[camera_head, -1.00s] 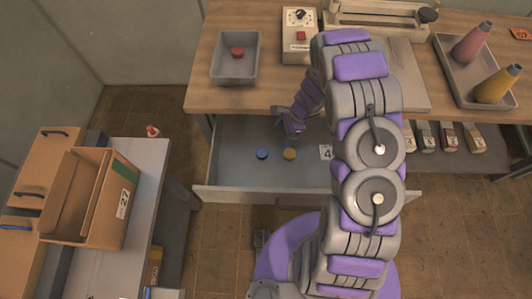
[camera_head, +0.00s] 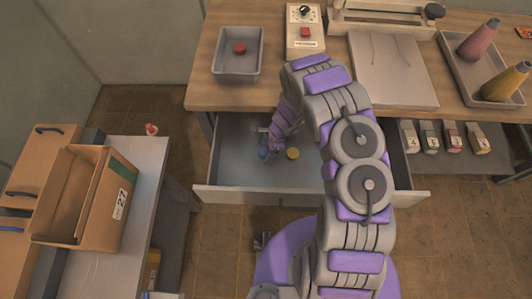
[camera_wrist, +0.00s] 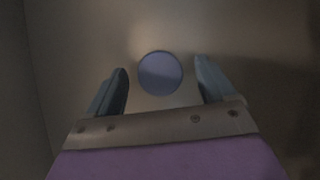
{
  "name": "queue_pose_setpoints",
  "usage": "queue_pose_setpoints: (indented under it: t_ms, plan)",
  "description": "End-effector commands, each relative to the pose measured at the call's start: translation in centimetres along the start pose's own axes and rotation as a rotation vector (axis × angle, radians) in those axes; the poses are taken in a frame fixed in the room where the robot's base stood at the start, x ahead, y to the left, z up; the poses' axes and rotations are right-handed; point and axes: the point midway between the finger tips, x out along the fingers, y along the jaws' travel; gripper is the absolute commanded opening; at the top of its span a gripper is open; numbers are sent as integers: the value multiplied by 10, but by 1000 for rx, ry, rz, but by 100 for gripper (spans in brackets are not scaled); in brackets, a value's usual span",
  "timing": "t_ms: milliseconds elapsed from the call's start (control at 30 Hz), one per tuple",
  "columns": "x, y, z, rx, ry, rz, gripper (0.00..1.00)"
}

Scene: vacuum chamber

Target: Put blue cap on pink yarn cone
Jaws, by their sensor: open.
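The blue cap (camera_wrist: 160,73) lies flat on the drawer floor in the wrist view. It sits between and just ahead of my gripper's two open fingers (camera_wrist: 161,85), with a gap on each side. In the head view my gripper (camera_head: 267,147) is down inside the open drawer and mostly covers the cap.
The open drawer (camera_head: 225,175) also holds a yellow cap (camera_head: 293,153). On the table are a grey bin (camera_head: 222,68) with a red cap (camera_head: 239,48), a control box (camera_head: 304,17) and the cone tray (camera_head: 455,68). A cardboard box (camera_head: 119,195) stands at left.

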Motion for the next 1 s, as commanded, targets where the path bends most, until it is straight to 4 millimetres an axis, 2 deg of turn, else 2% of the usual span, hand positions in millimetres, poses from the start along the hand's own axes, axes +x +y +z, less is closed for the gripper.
queue_pose_setpoints:
  t_ms: [67,300,900,1000]
  plan:
    - [4,0,0,-1,-1,0,84]
    - [-1,2,-8,-1,-14,-3,83]
    - [3,1,-3,0,-6,0,26]
    - [2,1,-4,0,-10,-1,25]
